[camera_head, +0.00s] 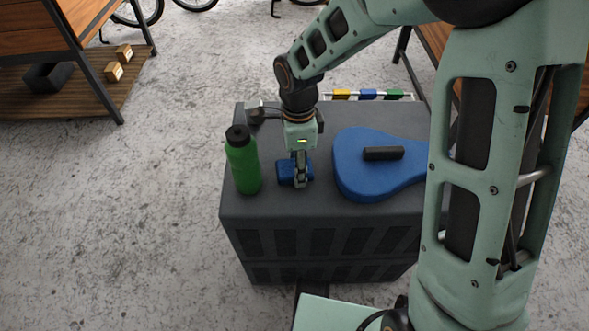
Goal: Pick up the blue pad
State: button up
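A small blue block-like object (286,172), which looks like the blue pad, is on or just above the top of a dark grey crate-like box (235,208). My gripper (300,178) points down at it, with a finger in front of its right part. The finger overlaps the pad in the picture. I cannot tell whether the fingers are closed on it or whether it is lifted. The far finger is hidden.
A green bottle (243,165) with a black cap stands close left of my gripper. A blue guitar-shaped case (360,178) with a black handle (383,153) lies to the right. Behind the box is a rack with yellow, blue (367,94) and green pieces. Wooden shelving (60,95) stands far left.

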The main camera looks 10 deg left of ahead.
jog(key=c, duration=0.5)
jog(key=shift+r, duration=0.5)
notch_tip(320, 180, up, 3)
jog(key=shift+f+p, duration=0.2)
jog(key=shift+p, duration=0.4)
jog(key=w+r+p, duration=0.1)
jog(key=w+r, duration=0.2)
jog(key=w, duration=0.1)
jog(key=w+d+r+p, duration=0.1)
jog(key=w+r, duration=0.2)
jog(key=w, duration=0.2)
jog(key=w+r+p, duration=0.2)
jog(key=w+r, duration=0.1)
jog(key=w, duration=0.2)
jog(key=shift+d+r, duration=0.25)
jog(key=shift+d, duration=0.05)
